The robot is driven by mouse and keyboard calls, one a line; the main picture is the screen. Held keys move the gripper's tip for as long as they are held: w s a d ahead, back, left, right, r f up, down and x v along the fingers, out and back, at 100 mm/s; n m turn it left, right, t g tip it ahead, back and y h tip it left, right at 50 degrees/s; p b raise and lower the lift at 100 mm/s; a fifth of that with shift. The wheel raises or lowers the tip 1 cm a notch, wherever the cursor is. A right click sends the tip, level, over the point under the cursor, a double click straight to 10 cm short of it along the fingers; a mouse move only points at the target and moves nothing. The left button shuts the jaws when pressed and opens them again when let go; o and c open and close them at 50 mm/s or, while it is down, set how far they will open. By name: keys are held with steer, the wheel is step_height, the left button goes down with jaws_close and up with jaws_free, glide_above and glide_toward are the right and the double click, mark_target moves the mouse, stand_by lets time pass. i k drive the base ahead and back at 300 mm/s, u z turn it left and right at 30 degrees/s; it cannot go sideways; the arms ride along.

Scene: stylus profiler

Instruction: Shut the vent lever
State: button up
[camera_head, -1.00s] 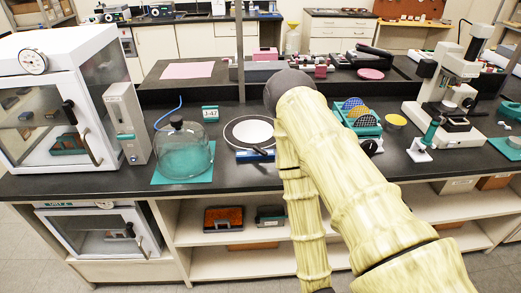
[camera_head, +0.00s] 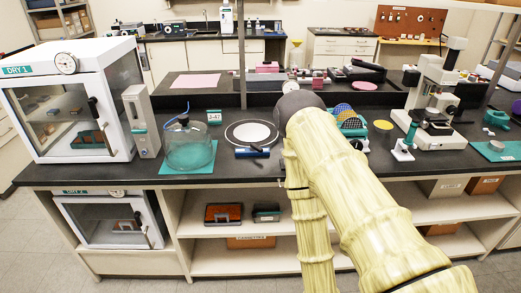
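I cannot single out the vent lever with certainty. A clear glass bell jar (camera_head: 190,150) stands on a teal mat (camera_head: 166,168) on the black bench, left of my arm. Its dark top fitting (camera_head: 183,121) has a blue tube at it; any lever there is too small to read. My arm rises through the right middle and bends down again; my gripper is outside the picture.
Right of the bell jar lie a round white disc (camera_head: 251,132) and a small blue item (camera_head: 252,153). A teal wafer rack (camera_head: 352,128) is partly behind my arm. A microscope-like instrument (camera_head: 430,105) stands at right. Cabinet DRY 2 (camera_head: 112,219) sits below the bench.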

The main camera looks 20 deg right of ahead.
mark_target(253, 147)
steer(key=z, duration=1.1)
steer(key=i, duration=0.6)
steer(key=u, duration=0.3)
